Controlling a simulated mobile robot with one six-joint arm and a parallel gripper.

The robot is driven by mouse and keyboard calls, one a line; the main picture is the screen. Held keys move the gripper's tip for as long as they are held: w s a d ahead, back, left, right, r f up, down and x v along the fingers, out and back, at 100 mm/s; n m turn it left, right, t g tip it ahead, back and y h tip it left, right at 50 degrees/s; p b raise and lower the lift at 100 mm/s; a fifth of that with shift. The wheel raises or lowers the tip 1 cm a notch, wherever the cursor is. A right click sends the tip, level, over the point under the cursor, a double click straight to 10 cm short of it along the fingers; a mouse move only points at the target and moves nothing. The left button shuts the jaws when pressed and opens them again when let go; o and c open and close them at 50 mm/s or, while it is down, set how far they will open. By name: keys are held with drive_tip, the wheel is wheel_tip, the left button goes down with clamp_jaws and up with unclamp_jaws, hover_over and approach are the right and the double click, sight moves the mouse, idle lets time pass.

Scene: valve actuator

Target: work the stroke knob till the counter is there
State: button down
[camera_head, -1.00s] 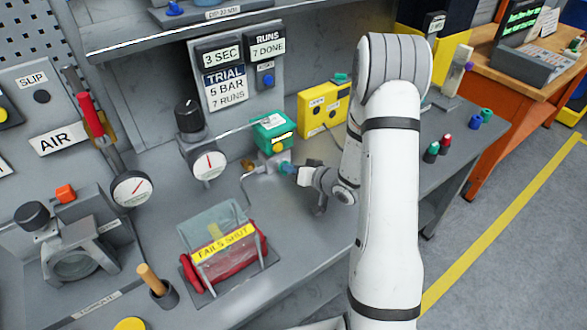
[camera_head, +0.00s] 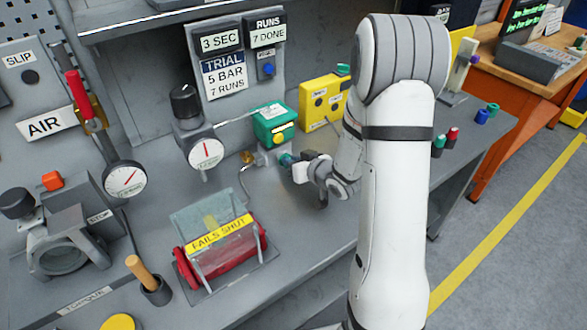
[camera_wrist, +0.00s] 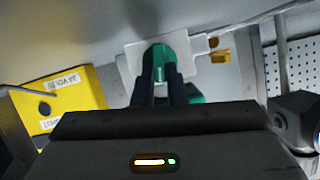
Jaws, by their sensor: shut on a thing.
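My gripper (camera_head: 290,163) is shut on a teal-green knob (camera_head: 284,159) at the side of the small valve block (camera_head: 268,157). In the wrist view my gripper (camera_wrist: 160,85) has its two dark fingers on either side of the green knob (camera_wrist: 158,62), with a pale plate behind it. I cannot read a label on this knob. The counter (camera_head: 268,33) on the grey panel reads "RUNS 7 DONE". The trial card (camera_head: 223,77) below left of it reads "5 BAR, 7 RUNS". A display (camera_head: 220,40) reads "3 SEC".
A green-topped box (camera_head: 274,124) sits above the valve block, and a yellow box (camera_head: 323,100) stands to its right. A pressure gauge (camera_head: 205,153) with a black knob (camera_head: 185,101) is on the left. The red "FAILS SHUT" actuator (camera_head: 222,262) lies in front under a clear guard.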

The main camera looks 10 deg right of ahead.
drive_tip(key=shift+s+a+f+n+h+b, duration=0.15)
drive_tip(key=shift+n+h+b, duration=0.5)
drive_tip(key=shift+b, duration=0.7)
drive_tip(key=c, duration=1.5)
unclamp_jaws()
drive_tip(key=shift+o, duration=0.2)
drive_tip(key=shift+r, duration=0.2)
drive_tip(key=v, duration=0.7)
drive_tip(key=shift+s, duration=0.35)
drive_tip(key=shift+d, duration=0.2)
